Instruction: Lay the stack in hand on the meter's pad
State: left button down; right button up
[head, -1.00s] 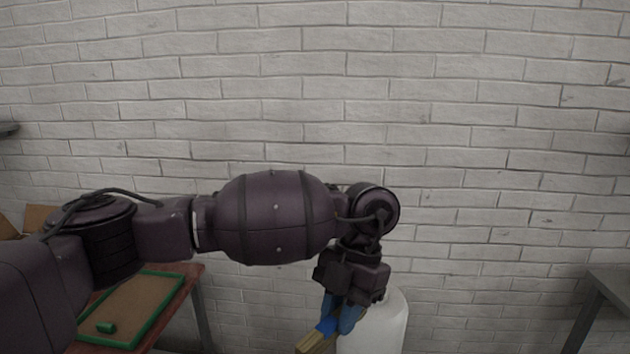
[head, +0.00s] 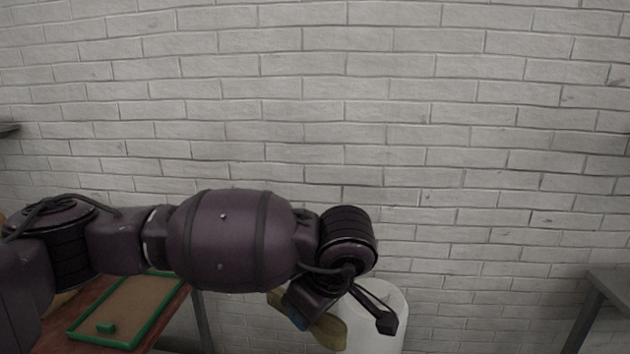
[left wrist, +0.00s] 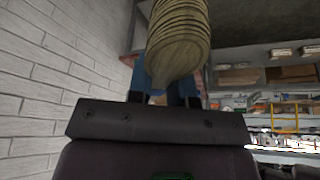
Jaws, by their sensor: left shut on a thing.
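The stack is in the air, tilted, in front of a white rounded container. I cannot make out the meter or its pad in either view. My right gripper is not in view.
The white container (head: 385,335) stands behind the left wrist. A grey table (head: 609,283) is at right. Loaded shelves (left wrist: 270,75) show in the wrist view.

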pick_arm(q)
jog(key=s+a+f+m+h, duration=0.1)
jog(key=a+f+m, duration=0.2)
jog(key=a, duration=0.3)
jog(key=s+a+f+m+t+h, duration=0.1)
jog(key=s+a+f+m, duration=0.1)
jog(key=a, duration=0.5)
jog(key=s+a+f+m+h, duration=0.1)
jog(key=s+a+f+m, duration=0.1)
jog(key=a+f+m, duration=0.3)
jog(key=shift+a+t+h, duration=0.3)
jog(key=shift+a, duration=0.55)
jog(key=shift+f, duration=0.15)
